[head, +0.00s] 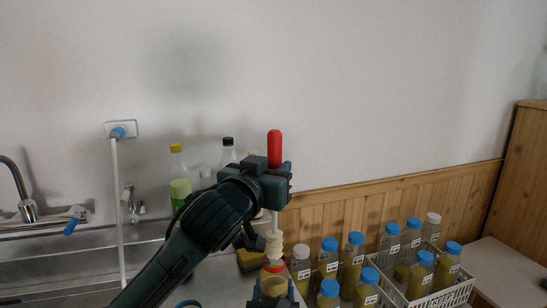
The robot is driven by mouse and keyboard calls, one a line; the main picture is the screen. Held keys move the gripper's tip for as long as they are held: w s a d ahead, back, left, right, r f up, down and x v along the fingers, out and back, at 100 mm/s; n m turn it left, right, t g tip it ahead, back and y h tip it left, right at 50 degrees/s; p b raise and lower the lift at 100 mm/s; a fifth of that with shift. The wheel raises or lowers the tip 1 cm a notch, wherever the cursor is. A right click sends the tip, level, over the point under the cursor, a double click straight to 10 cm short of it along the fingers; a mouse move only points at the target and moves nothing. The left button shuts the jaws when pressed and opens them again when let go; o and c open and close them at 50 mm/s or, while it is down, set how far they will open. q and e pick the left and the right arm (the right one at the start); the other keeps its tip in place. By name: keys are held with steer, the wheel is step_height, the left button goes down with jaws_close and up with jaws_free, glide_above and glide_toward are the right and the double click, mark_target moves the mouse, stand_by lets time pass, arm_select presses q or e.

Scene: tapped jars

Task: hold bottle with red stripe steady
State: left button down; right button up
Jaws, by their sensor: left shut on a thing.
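My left gripper (274,184) is shut on a red-handled tool (274,148), held upright. The tool's white rod runs down below the gripper to a cream ribbed head (274,246). The bottle with the red stripe (274,268) stands directly under that head. I cannot tell whether the head touches it. Dark finger-like parts, seemingly my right gripper (274,293), show on both sides of the bottle at the bottom edge. The picture cuts off most of them and the bottle's base, so their grip is unclear.
Several blue-capped bottles (356,255) and a white-capped one (300,262) stand close on the right. A white crate (400,299) holds more. A sponge (250,260) and a yellow-capped bottle (178,172) are behind my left arm. The sink and tap (28,210) are at left.

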mark_target(272, 237)
arm_select(q)
steer(key=shift+f, duration=1.9)
steer(key=shift+f, duration=5.45)
steer(key=shift+r, duration=0.1)
steer(key=shift+r, duration=3.1)
steer(key=shift+f, duration=3.2)
steer(key=shift+r, duration=3.2)
